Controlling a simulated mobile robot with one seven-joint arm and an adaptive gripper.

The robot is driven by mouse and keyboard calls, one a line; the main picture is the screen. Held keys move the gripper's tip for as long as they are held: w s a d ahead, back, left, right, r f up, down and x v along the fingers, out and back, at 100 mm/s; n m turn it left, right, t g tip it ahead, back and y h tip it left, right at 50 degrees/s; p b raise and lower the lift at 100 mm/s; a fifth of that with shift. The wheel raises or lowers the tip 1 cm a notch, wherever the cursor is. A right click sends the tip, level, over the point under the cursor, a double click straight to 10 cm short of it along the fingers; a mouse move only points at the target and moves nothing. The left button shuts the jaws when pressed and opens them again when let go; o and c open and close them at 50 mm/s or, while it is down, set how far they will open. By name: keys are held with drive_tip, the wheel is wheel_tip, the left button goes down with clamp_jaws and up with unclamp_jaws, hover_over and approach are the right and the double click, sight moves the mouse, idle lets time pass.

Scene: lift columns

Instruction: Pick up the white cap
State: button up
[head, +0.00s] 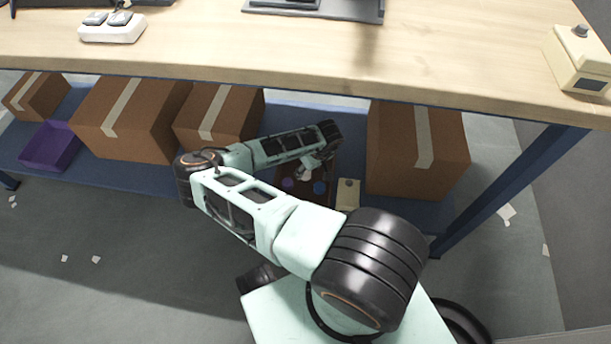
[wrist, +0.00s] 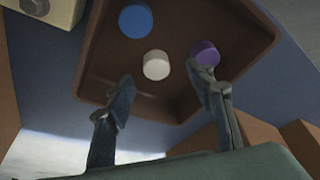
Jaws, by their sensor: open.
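The white cap (wrist: 156,65) lies in a brown tray (wrist: 255,42) in the wrist view, near the tray's edge closest to my gripper. A blue cap (wrist: 136,21) lies behind it to the left, and a purple cap (wrist: 205,52) lies to its right. My gripper (wrist: 165,85) is open, with its two fingers apart on either side below the white cap. The right fingertip overlaps the purple cap in the picture; I cannot tell if they touch. In the head view my gripper (head: 318,165) is over the tray on the lower shelf, and my arm hides part of it.
The blue lower shelf (head: 75,170) sits under a wooden tabletop (head: 220,45). Cardboard boxes (head: 415,150) stand on both sides of the tray. A beige box (head: 347,195) with a knob is beside it. A purple bin (head: 50,147) is at far left.

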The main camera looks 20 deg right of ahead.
sight(306, 173)
drive_tip(key=shift+w+d+b+x, duration=0.1)
drive_tip(key=shift+b+x, duration=0.35)
drive_tip(key=shift+x, duration=0.45)
drive_tip(key=shift+w+d+b+x, duration=0.15)
drive_tip(key=shift+b+x, duration=0.3)
drive_tip(key=shift+x, duration=0.5)
drive_tip(key=shift+w+d+b+x, duration=0.1)
drive_tip(key=shift+b+x, duration=0.35)
drive_tip(key=shift+x, duration=0.45)
drive_tip(key=shift+a+r, duration=0.1)
drive_tip(key=shift+r, duration=0.05)
drive_tip(key=c, duration=1.1)
drive_tip(key=shift+r, duration=0.1)
